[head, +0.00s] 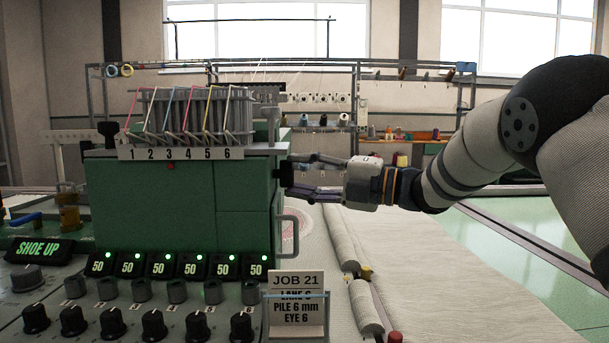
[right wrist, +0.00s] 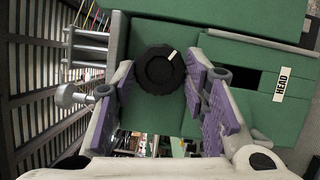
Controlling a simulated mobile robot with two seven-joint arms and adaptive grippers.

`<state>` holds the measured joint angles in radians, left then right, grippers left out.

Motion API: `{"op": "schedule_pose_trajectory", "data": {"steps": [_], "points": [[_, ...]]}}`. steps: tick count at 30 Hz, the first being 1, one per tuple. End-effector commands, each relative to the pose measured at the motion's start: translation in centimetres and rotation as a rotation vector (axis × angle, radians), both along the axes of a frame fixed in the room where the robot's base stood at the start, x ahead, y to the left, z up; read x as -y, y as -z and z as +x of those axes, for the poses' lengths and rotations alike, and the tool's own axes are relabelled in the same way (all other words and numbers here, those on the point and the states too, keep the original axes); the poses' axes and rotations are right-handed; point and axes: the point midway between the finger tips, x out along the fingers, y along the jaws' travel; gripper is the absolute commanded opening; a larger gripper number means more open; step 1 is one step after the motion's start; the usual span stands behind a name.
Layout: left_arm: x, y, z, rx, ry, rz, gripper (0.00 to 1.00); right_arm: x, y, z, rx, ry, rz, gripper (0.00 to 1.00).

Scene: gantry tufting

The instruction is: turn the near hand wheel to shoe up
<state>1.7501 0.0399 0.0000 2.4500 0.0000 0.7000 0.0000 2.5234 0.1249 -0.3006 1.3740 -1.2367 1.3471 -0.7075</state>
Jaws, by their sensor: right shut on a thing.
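The near hand wheel (right wrist: 160,70) is a black ribbed knob with a white mark, on the end face of the green machine head (right wrist: 195,33). In the right wrist view the mark points to the upper right. In the head view the wheel (head: 285,174) shows edge-on at the head's right side. My right gripper (head: 293,175) reaches in from the right, with a finger above and below the wheel, and is shut on it. A green lit display (head: 38,250) at the left reads SHOE UP. My left gripper is out of view.
A front panel has several black knobs (head: 154,325) and lit displays reading 50. A JOB 21 card (head: 297,305) stands at its right. A grey handle (head: 290,236) sticks out below my gripper. Pale cloth (head: 430,285) with rollers lies to the right.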

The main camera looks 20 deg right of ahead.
Motion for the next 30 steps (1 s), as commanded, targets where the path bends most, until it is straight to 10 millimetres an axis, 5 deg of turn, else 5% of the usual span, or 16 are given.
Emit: {"op": "schedule_pose_trajectory", "data": {"steps": [30], "points": [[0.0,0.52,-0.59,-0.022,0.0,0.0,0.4,0.07,-0.61,0.36,-0.86,0.0,0.247,0.13]]}}
